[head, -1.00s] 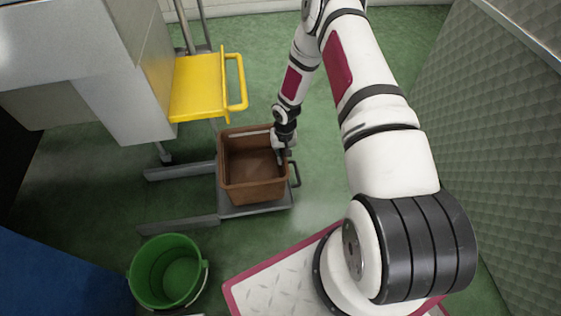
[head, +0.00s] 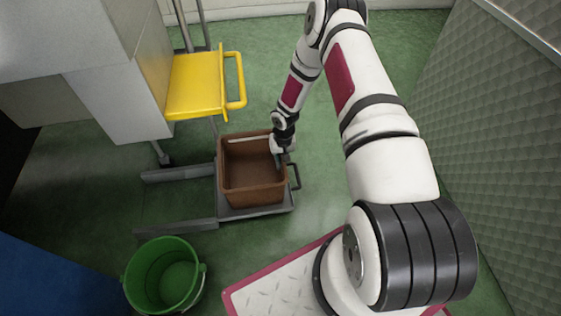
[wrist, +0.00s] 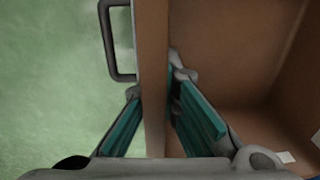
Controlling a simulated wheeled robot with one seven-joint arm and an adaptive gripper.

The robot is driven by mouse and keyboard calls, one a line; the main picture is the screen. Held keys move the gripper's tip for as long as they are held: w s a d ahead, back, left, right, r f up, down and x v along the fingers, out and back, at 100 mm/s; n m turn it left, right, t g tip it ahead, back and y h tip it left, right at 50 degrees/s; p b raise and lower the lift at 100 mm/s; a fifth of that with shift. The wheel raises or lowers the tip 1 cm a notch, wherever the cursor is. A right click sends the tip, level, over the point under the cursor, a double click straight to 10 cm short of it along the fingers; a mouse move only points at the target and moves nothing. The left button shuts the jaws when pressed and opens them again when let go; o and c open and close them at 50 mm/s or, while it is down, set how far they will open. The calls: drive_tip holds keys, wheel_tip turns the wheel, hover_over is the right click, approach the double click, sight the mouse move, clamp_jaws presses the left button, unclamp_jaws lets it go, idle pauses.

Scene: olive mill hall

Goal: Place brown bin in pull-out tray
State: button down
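The brown bin (head: 252,197) is an open, empty-looking box, upright at the grey pull-out tray (head: 262,212) near the floor. The tray's edge shows in front of the bin and its dark handle (head: 296,176) to the right. I cannot tell whether the bin's base rests on the tray. My gripper (head: 281,160) is at the bin's right wall. In the wrist view, my gripper's (wrist: 157,95) teal-padded fingers straddle that wall (wrist: 153,60), one outside and one inside, tips close against it. The tray handle (wrist: 112,40) shows outside the bin.
A yellow platform with a handle (head: 195,85) stands above and behind the bin. Grey rails (head: 180,172) extend left of the tray. A green bucket (head: 163,275) is at front left, and a quilted wall panel (head: 490,130) at right. Green floor is free right of the tray.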

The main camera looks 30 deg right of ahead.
drive_tip(key=c, duration=1.8)
unclamp_jaws()
drive_tip(key=shift+f, duration=0.1)
